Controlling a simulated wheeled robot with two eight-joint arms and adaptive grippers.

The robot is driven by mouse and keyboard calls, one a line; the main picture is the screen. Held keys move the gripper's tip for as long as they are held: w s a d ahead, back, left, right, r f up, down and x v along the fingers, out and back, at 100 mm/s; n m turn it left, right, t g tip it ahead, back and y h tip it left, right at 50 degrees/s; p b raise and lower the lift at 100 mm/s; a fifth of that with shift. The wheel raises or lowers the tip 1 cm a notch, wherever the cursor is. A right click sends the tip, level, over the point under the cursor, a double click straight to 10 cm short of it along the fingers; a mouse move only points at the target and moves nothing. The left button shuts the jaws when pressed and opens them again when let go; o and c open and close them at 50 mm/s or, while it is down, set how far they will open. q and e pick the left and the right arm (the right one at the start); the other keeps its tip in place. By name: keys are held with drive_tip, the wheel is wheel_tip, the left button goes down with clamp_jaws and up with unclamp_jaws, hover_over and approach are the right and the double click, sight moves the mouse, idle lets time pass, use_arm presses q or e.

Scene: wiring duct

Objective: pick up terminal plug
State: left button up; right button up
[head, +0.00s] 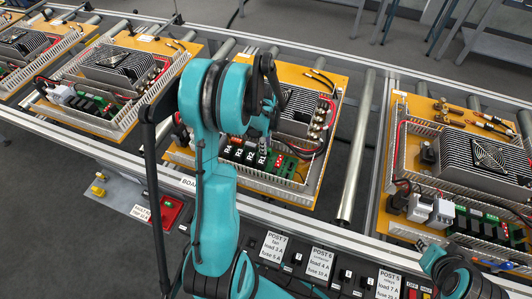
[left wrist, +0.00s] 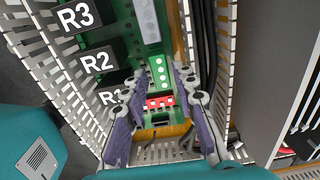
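In the left wrist view a small red terminal plug (left wrist: 160,102) with pale contact dots sits at the lower end of the green circuit board (left wrist: 130,45). Green connectors with white dots stand just above it in the picture. My left gripper (left wrist: 163,82) is open, with one purple-grey finger on each side of the plug. I cannot tell whether either finger touches it. In the head view my left gripper (head: 264,138) points down at the middle panel, by the block marked R1 (head: 262,158). My right gripper is not in view; only part of a teal arm shows at lower right.
Black relay blocks R2 (left wrist: 97,62) and R3 (left wrist: 78,17) stand left of the fingers. Slotted grey duct walls (left wrist: 218,60) rise close on both sides. In the head view, similar orange panels (head: 385,205) lie along the conveyor, with a bare roller (head: 357,150) between them.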

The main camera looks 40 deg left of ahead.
sight(268, 150)
use_arm(q)
drive_tip(key=shift+f, duration=0.65)
drive_tip(key=shift+r, duration=0.1)
drive_tip(key=c, duration=0.6)
drive_tip(key=shift+r, duration=0.55)
drive_tip(key=r+p, duration=0.1)
drive_tip(key=r, duration=0.1)
drive_tip(key=d+r+p, duration=0.1)
drive_tip(key=r, duration=0.1)
drive_tip(key=shift+w, duration=0.1)
drive_tip(key=d+r+p, duration=0.1)
drive_tip(key=d+r, duration=0.1)
drive_tip(key=d, duration=0.1)
drive_tip(key=d+r+p, duration=0.1)
drive_tip(key=d+r, duration=0.1)
drive_tip(key=d, duration=0.2)
drive_tip(key=d+r+p, duration=0.1)
drive_tip(key=d+r, duration=0.1)
drive_tip(key=d, duration=0.1)
drive_tip(key=shift+w+d, duration=0.3)
drive_tip(key=shift+w, duration=0.05)
drive_tip(key=shift+r+p, duration=1.45)
drive_tip(key=shift+r, duration=0.45)
